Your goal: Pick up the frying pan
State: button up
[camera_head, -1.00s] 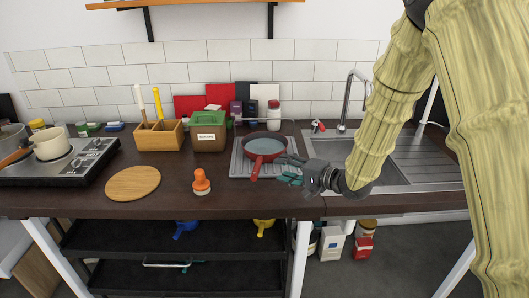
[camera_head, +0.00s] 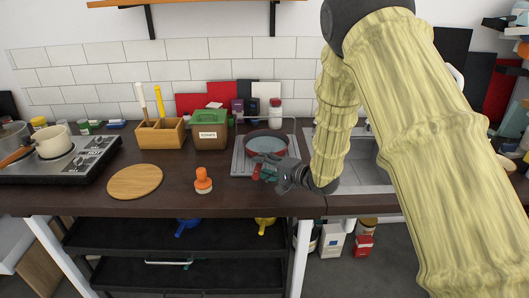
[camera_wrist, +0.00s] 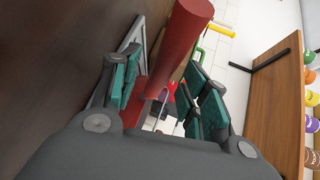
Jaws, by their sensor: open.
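The red frying pan (camera_head: 267,143) with a grey inside sits on a grey ribbed draining tray (camera_head: 240,160) left of the sink. My gripper (camera_head: 264,169) is at the pan's front side and hides most of its handle in the head view. In the wrist view, my gripper (camera_wrist: 165,92) is open with its teal finger pads apart. The pan's red handle (camera_wrist: 182,40) shows in the space between the pads; I cannot tell if it touches them.
An orange-topped bottle (camera_head: 203,181) and a round wooden board (camera_head: 135,181) stand to the left. A green-lidded canister (camera_head: 211,130) and a wooden utensil box (camera_head: 160,134) are behind. The counter's front middle is clear.

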grip_shut()
jog(key=shift+r, duration=0.3)
dwell(0.5)
